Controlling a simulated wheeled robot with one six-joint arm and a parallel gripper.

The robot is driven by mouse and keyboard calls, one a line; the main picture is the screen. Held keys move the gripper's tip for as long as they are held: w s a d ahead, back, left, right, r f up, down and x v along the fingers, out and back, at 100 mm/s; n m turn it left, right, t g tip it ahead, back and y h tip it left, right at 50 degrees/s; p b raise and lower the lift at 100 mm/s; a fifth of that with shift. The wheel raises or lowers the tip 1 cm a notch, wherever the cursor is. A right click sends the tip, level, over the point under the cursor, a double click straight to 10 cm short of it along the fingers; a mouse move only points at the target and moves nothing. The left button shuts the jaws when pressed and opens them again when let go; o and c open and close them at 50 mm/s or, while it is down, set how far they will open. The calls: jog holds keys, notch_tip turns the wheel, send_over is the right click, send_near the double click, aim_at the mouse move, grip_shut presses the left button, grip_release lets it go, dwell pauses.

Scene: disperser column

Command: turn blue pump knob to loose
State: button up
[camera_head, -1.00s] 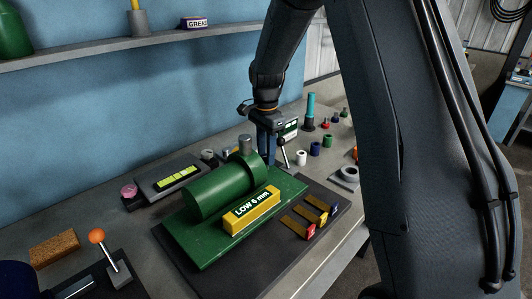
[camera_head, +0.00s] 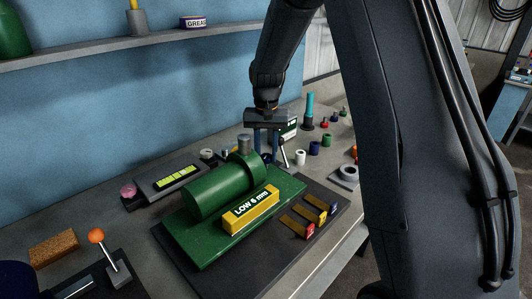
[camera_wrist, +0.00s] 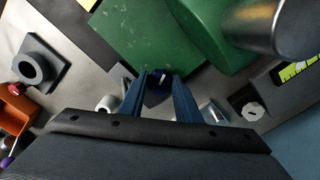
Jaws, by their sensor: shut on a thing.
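The blue pump knob (camera_wrist: 158,83) shows in the wrist view as a dark blue round part with a pale mark, at the end of the green pump. My gripper (camera_wrist: 158,90) is shut on it, with one blue finger on each side. In the head view my gripper (camera_head: 266,150) points down at the far right end of the green pump (camera_head: 222,187). The knob is mostly hidden there behind the fingers and the pump. I cannot read its setting.
A yellow block marked "LOW 6 mm" (camera_head: 250,209) sits in front of the pump. A small lever (camera_head: 284,152) stands close right of my gripper. Several small coloured parts stand farther right. A gauge box (camera_head: 178,178) lies behind the pump.

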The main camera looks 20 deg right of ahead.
aim_at(266, 157)
jog(key=shift+n, duration=0.5)
jog(key=o, duration=0.8)
jog(key=shift+r, duration=0.1)
notch_tip(266, 157, up, 8)
jog(key=shift+f+b, duration=0.15)
jog(key=shift+b, duration=1.1)
